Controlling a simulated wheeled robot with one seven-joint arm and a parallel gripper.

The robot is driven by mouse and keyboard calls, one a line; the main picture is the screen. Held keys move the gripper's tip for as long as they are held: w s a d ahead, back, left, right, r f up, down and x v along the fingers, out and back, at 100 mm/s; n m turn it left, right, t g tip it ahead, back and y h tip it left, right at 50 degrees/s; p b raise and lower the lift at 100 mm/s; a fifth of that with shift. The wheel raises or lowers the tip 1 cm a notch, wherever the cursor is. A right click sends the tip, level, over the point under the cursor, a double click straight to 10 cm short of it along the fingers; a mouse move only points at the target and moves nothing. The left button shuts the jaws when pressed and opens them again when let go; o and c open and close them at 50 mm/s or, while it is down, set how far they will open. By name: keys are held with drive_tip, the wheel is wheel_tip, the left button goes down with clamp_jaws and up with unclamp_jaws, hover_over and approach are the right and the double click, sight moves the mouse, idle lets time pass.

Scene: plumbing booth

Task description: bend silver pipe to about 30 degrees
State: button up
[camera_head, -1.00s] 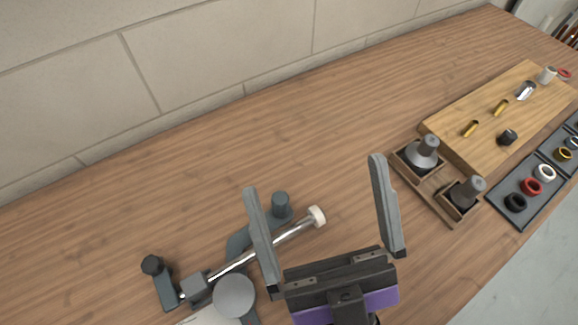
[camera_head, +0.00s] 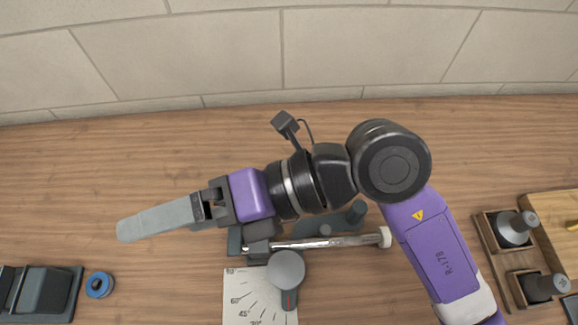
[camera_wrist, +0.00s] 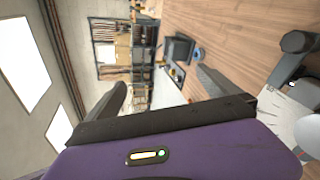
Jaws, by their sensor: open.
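The silver pipe (camera_head: 330,242) lies in the dark grey pipe bender (camera_head: 258,230) on the bench. It looks straight, with a white cap (camera_head: 385,237) on its right end. The bender's round grey disc (camera_head: 286,268) sits just below the pipe and has an arm with a red mark pointing toward the front. A white angle sheet (camera_head: 240,290) lies under it. My gripper (camera_head: 125,229) is left of the bender, pointing left and apart from the pipe. In the wrist view my gripper (camera_wrist: 160,77) shows two fingers spread with nothing between them. My arm hides part of the bench behind the pipe.
A blue ring (camera_head: 99,284) and a dark tray (camera_head: 45,292) are at the front left. A wooden holder (camera_head: 492,245) with dark grey-topped pieces stands at the right, beside a wooden board (camera_head: 560,240). The tiled wall (camera_head: 180,55) bounds the back. The back left bench is clear.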

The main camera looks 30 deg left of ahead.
drive_tip(key=w+d+f+t+h, duration=0.3)
drive_tip(key=w+d+f+h, duration=0.1)
drive_tip(key=w+f, duration=0.25)
drive_tip(key=m+t+h+p, duration=0.2)
drive_tip(key=t+h, duration=0.4)
drive_tip(key=h, duration=0.1)
hover_over(361, 207)
wheel_tip(361, 207, down, 4)
drive_tip(key=shift+a+f, duration=0.15)
drive_tip(key=shift+f, duration=0.1)
drive_tip(key=shift+f+b, duration=0.15)
drive_tip(key=shift+b, duration=0.15)
drive_tip(key=shift+f+b, duration=1.9)
drive_tip(key=shift+f, duration=1.95)
drive_tip(key=shift+c, duration=0.4)
drive_tip(key=c, duration=1.3)
